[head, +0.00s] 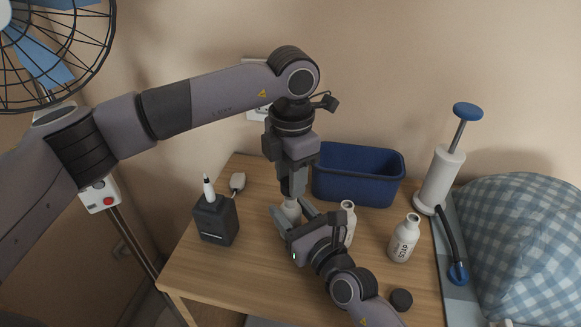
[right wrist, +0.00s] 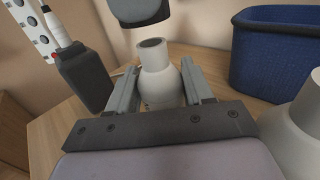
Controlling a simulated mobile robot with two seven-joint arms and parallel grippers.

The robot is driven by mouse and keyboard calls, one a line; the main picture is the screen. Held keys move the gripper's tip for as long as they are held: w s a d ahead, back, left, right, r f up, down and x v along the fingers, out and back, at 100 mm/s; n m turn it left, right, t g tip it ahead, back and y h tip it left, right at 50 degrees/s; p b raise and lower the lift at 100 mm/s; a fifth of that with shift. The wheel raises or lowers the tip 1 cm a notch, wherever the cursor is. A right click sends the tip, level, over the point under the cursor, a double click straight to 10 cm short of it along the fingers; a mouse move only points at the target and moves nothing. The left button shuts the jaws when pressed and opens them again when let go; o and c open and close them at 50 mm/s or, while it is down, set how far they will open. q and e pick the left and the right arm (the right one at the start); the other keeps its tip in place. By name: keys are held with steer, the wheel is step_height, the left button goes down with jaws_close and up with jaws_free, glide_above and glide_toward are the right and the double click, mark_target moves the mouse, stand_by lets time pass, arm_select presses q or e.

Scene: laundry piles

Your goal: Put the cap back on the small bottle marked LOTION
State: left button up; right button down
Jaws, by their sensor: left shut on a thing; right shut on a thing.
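A small white bottle (right wrist: 160,82) stands uncapped, its open mouth facing up, between the fingers of my right gripper (right wrist: 158,72). In the head view the bottle (head: 291,208) is partly hidden by both grippers, and its label cannot be read. My right gripper is shut on its body. My left gripper (head: 291,192) points down right above the bottle. It is shut on a dark round cap (right wrist: 138,12), which hangs just above the bottle's mouth with a gap between them. The cap can hardly be told from the gripper in the head view.
An open white bottle (head: 347,220) and another open, lettered bottle (head: 404,240) stand to the right. A loose dark cap (head: 401,299) lies near the front. A blue bin (head: 358,188) stands behind, a dark box (head: 215,222) at left, and a white pump (head: 440,178) at right.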

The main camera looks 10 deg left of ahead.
mark_target(292, 211)
stand_by(0.5)
arm_select(q)
steer(key=shift+f, duration=0.95)
steer(key=shift+f, duration=0.55)
